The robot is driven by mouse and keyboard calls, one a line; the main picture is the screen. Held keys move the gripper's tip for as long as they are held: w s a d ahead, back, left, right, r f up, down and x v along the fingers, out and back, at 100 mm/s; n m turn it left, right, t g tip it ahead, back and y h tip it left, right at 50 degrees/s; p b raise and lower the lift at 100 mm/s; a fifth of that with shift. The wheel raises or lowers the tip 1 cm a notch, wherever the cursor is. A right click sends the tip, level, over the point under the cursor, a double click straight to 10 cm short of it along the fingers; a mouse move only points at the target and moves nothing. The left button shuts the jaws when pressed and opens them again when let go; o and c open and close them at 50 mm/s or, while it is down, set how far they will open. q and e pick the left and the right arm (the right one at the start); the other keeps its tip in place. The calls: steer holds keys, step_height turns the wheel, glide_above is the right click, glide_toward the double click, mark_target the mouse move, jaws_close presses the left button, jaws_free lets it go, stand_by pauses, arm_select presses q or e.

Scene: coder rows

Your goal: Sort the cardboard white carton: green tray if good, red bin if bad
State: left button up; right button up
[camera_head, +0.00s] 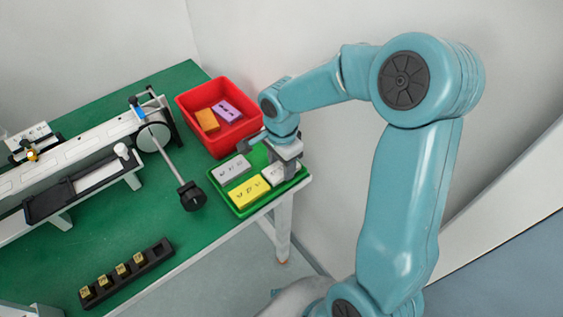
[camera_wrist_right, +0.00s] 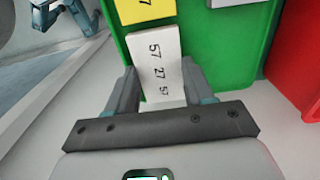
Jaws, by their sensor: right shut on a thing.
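The white carton (camera_wrist_right: 157,60) shows large in the right wrist view, with printed digits reading about "57 27 5" and a last digit I cannot read surely. My right gripper (camera_wrist_right: 158,78) is shut on it, one finger at each side. In the head view the white carton (camera_head: 276,173) is at the right end of the green tray (camera_head: 243,212), partly hidden by my right gripper (camera_head: 284,163). Whether it touches the tray floor is unclear. The red bin (camera_head: 196,128) stands behind the tray. My left gripper is not in view.
A grey carton (camera_head: 231,168) and a yellow carton (camera_head: 249,191) lie in the tray. An orange carton (camera_head: 207,120) and a purple carton (camera_head: 227,110) lie in the bin. A conveyor-like machine (camera_head: 90,145) and a black rack (camera_head: 127,272) stand on the green table.

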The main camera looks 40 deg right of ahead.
stand_by(0.3)
steer(key=o, duration=0.8)
steer(key=shift+o, duration=0.2)
step_height(320, 180, up, 16)
steer(key=p, duration=0.2)
steer(key=shift+s+a, duration=0.1)
